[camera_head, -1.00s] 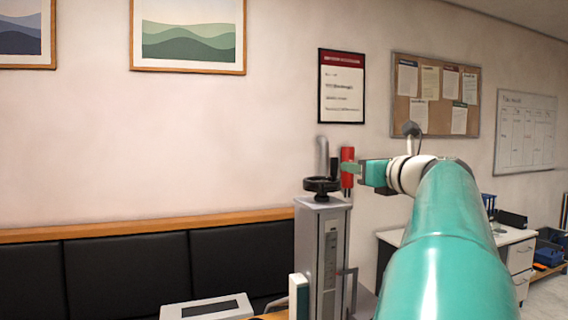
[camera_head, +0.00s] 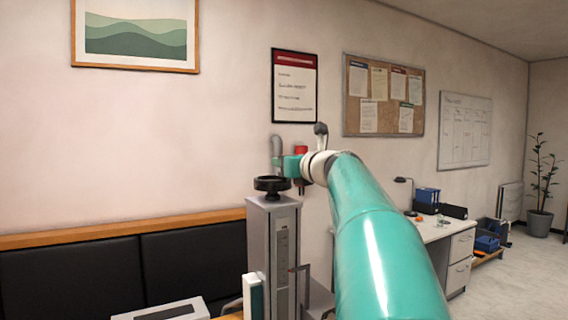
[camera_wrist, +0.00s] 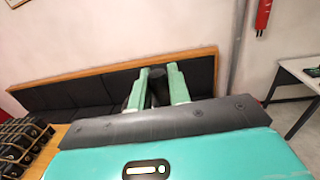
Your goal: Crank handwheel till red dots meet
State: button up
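The black handwheel (camera_head: 272,184) lies flat on top of the grey column (camera_head: 273,225) of the marker in the head view. A grey upright post, seemingly its crank handle (camera_head: 277,143), rises above it. My gripper (camera_head: 278,162) is just above the wheel and overlaps the post's lower part; contact cannot be told. In the wrist view my gripper's two green fingers (camera_wrist: 158,72) stand apart, with a dark rounded thing (camera_wrist: 157,78) showing between them, apparently not clamped. No red dots can be made out.
A red extinguisher (camera_wrist: 263,14) hangs on the wall behind, beside a grey pole (camera_wrist: 238,45). A black padded bench (camera_head: 190,262) runs along the wall at left. A light box (camera_head: 165,312) stands low in front. A desk (camera_head: 430,232) stands right, with free floor beyond.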

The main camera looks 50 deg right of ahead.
grip_shut()
jog(key=shift+a+m+g+h, duration=0.25)
jog(key=shift+m+h, duration=0.3)
jog(key=shift+h, duration=0.25)
jog(key=shift+a+m+g+h, duration=0.25)
jog(key=shift+m+h, duration=0.3)
jog(key=shift+h, duration=0.25)
jog(key=m+h, duration=0.1)
jog(key=g+h, duration=0.1)
jog(key=shift+s+f+m+g+h, duration=0.1)
jog(key=shift+f+m+g+h, duration=0.05)
jog(key=shift+m+g+h, duration=0.2)
jog(key=shift+s+m+h, duration=0.1)
jog(key=shift+m+h, duration=0.25)
jog(key=o, duration=0.5)
grip_release()
jog(key=shift+o, duration=0.2)
jog(key=shift+s+a, duration=0.1)
